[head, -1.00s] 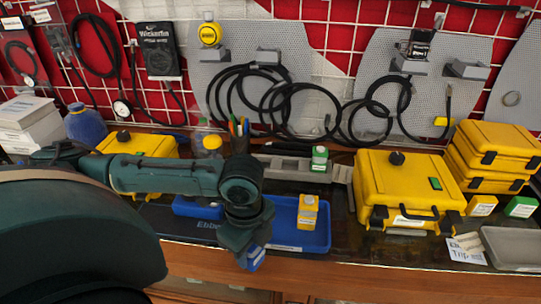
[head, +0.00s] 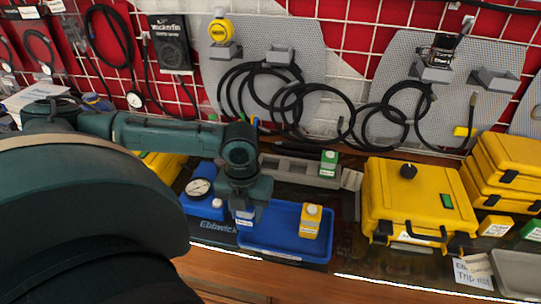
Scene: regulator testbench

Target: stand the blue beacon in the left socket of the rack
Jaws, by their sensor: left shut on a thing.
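My left gripper (head: 246,213) points down over the left end of the blue tray and is shut on the blue beacon (head: 244,224), a small blue block with a pale label. The gripper covers the beacon's upper part. Whether the beacon touches the tray is unclear. The grey rack (head: 296,168) lies behind the tray, with a green beacon (head: 329,163) standing toward its right end. The rack's left end is close behind my arm and partly hidden by it. My right gripper is out of view.
A yellow beacon (head: 311,221) stands in the blue tray (head: 285,248). Left of my gripper is another blue container with a gauge (head: 199,187). A yellow case (head: 408,205) stands right of the rack. Black cables (head: 300,105) hang behind it.

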